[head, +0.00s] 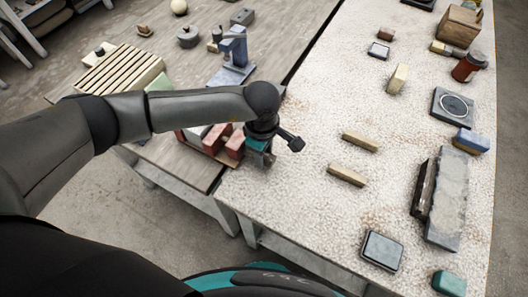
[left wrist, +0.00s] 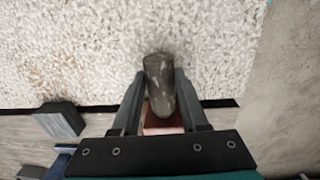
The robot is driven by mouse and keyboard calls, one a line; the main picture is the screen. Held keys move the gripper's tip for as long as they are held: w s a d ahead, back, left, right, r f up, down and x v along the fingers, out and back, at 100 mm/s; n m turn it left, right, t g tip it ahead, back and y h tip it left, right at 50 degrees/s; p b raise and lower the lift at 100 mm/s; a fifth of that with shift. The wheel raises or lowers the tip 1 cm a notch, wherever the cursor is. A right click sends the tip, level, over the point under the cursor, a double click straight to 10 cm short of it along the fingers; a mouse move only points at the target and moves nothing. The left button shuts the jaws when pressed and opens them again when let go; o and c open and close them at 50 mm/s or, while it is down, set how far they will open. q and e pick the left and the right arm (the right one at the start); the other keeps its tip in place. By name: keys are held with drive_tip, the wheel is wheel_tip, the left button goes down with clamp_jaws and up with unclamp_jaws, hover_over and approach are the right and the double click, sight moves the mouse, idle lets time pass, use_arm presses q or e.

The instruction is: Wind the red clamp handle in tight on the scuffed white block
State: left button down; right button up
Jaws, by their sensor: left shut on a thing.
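The red clamp (head: 216,138) is at the edge of the wooden bench, beside the speckled table, partly hidden by my left arm. My left gripper (head: 258,153) is at its right end, pointing down. In the left wrist view, the fingers (left wrist: 160,105) are closed on either side of a worn dark grey handle (left wrist: 159,82), with a small red part (left wrist: 160,124) below it. The handle looks grey rather than red. A pale patch shows by the clamp's red parts; I cannot tell whether it is the scuffed white block. My right gripper is not in view.
A blue clamp-like tool (head: 233,58) and a slatted wooden piece (head: 120,72) stand on the bench behind my arm. Two small wooden bars (head: 346,174) lie right of the gripper. A long grey block (head: 448,198) is farther right. Speckled tabletop between them is clear.

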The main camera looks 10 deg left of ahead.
use_arm(q)
drive_tip(key=shift+w+f+g+b, duration=0.2)
drive_tip(key=shift+g+b, duration=0.5)
drive_tip(key=shift+b, duration=0.4)
drive_tip(key=g+b, duration=0.1)
drive_tip(key=b, duration=0.1)
drive_tip(key=g+y+b, duration=0.1)
drive_tip(key=b, duration=0.2)
drive_tip(key=g+b, duration=0.2)
drive_tip(key=b, duration=0.1)
drive_tip(key=shift+w+d+f+y, duration=0.15)
drive_tip(key=shift+w+y, duration=0.1)
drive_tip(key=shift+y, duration=0.15)
drive_tip(key=shift+r+g+b, duration=0.2)
drive_tip(key=shift+g+b, duration=0.4)
drive_tip(key=shift+b, duration=0.95)
drive_tip(key=shift+c, duration=2.1)
unclamp_jaws()
